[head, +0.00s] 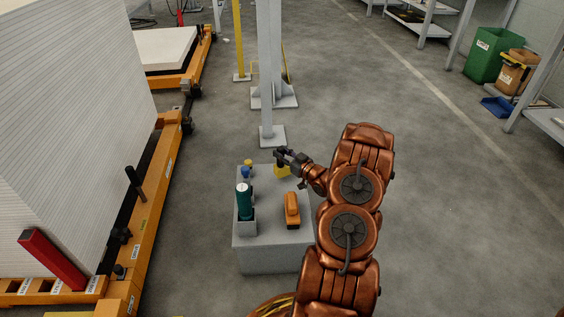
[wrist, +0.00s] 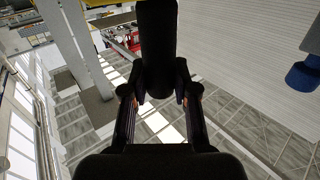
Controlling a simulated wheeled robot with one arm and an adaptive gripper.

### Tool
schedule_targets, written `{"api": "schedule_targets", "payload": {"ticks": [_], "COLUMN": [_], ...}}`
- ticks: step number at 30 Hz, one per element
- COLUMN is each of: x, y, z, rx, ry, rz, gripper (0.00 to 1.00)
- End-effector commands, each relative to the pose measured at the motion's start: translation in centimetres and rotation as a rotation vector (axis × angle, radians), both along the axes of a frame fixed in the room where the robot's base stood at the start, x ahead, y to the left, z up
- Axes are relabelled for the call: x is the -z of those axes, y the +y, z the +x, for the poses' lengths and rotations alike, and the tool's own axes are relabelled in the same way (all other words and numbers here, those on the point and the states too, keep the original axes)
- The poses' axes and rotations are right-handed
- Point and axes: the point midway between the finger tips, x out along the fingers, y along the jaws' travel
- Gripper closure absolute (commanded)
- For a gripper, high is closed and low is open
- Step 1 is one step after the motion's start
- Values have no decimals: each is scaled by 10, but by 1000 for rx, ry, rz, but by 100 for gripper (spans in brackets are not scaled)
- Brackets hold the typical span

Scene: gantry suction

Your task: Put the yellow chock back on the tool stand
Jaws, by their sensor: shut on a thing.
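The yellow chock (head: 283,171) shows just under my gripper (head: 281,154) in the head view, at the far right part of the grey tool stand (head: 270,258). My gripper reaches in from the right, and its fingers are shut on the chock. In the wrist view my gripper (wrist: 158,98) has its two fingers on either side of a dark upright piece, probably the chock's handle. The chock's yellow body cannot be made out there. I cannot tell whether the chock touches the stand top or hangs slightly above it.
On the stand are a green bottle-like item (head: 244,200) in a grey holder, an orange item (head: 292,209), and a small blue-and-yellow item (head: 248,168). A grey post (head: 271,80) stands behind. An orange frame with stacked white sheets (head: 70,120) is left.

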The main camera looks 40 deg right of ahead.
Motion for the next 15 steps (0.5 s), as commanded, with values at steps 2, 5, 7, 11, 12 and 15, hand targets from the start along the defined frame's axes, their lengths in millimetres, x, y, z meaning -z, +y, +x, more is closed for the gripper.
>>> {"api": "schedule_targets", "payload": {"ticks": [2,5,7,11,12,15], "x": [13,25,28,26,26,27], "y": [0,0,0,0,0,0], "z": [0,0,0,1,1,1], "rx": [0,0,0,0,-1,-1], "ry": [0,-1,-1,-2,-2,-2], "rz": [0,-1,-2,-3,-2,-2], "gripper": [100,100,100,100,100,100]}}
